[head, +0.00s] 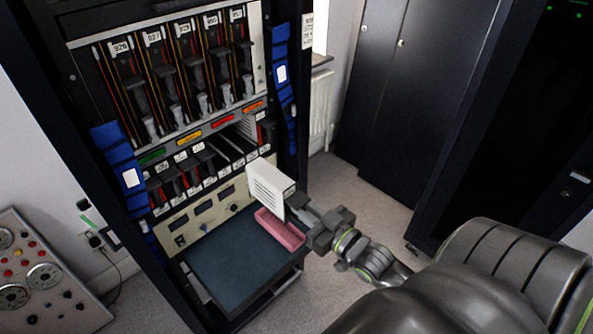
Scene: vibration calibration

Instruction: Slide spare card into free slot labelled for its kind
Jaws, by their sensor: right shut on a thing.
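My right gripper (297,204) is shut on the spare card (268,187), a white box-like module with slits on its side. It holds the card in front of the rack, above the shelf and apart from the slots. The rack (180,143) has a lower row of cards (208,168) under a strip with green (152,157), yellow (188,138), red (221,121) and orange (254,106) labels. Near the right end of this row, a white slatted side (246,128) shows beside what looks like a gap. The small print is unreadable. My left gripper is not in view.
A pink tray (275,227) lies on the dark pull-out shelf (230,265) below. An upper row of tall cards (180,75) fills the rack top. Blue bands (118,165) line the rack's sides. A dial panel (38,270) stands at left, dark cabinets (400,90) at right.

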